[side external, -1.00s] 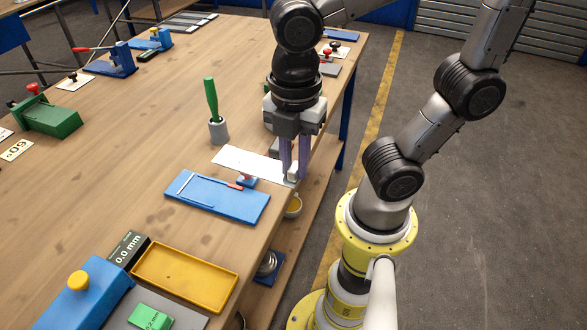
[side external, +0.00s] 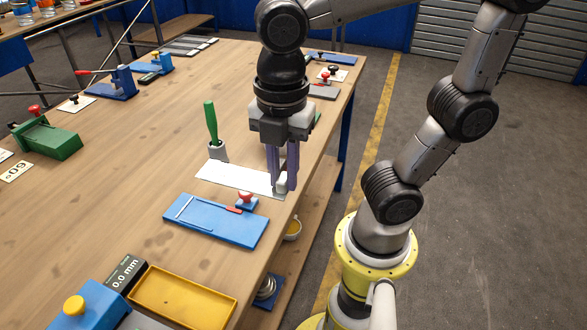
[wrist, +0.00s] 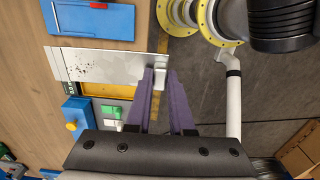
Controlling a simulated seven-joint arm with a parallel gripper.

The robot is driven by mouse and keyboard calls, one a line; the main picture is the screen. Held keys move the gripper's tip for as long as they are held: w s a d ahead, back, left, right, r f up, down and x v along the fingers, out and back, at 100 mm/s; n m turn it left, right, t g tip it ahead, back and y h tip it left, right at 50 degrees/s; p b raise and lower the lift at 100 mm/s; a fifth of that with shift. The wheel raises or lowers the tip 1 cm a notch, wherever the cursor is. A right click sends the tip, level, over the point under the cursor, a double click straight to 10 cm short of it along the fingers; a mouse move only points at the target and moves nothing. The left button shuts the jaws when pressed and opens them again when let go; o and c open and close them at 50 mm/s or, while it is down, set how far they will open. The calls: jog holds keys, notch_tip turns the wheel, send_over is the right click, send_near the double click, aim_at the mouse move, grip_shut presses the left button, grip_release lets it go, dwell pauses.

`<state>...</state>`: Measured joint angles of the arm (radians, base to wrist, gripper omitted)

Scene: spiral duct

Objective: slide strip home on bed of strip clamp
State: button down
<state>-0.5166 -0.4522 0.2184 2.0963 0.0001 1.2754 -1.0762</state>
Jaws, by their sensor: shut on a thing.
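The strip (side external: 235,178) is a thin pale metal sheet with a light block at one end. My gripper (side external: 281,187) is shut on that block. In the wrist view the strip (wrist: 105,65) reaches left from the fingers (wrist: 161,76) and hides part of the yellow tray, so it looks raised off the table; its height is unclear. The strip clamp is a flat blue bed (side external: 205,222) with a thin rail and a red knob (side external: 246,199). In the side view it lies in front of the strip. It also shows at the top of the wrist view (wrist: 95,18), apart from the strip.
A grey cup (side external: 217,151) with a green-handled tool stands just behind the strip. The yellow tray (side external: 183,298) and a blue block with a yellow knob (side external: 85,306) are nearer. The table's right edge is close to my gripper. Bare wood lies left of the clamp.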

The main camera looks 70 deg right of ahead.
jog(key=w+f+n, duration=0.1)
jog(key=w+f, duration=0.5)
jog(key=f, duration=0.1)
jog(key=m, duration=0.1)
send_near(238, 225)
jog(key=shift+s+f, duration=2.7)
jog(key=shift+s, duration=0.25)
jog(key=shift+w+f, duration=0.1)
jog(key=shift+w, duration=0.1)
jog(key=shift+w+f, duration=0.15)
jog(key=shift+w, duration=2.2)
jog(key=shift+w+f, duration=0.15)
jog(key=shift+w, duration=0.2)
jog(key=c, duration=0.7)
grip_release()
jog(key=shift+o, duration=0.2)
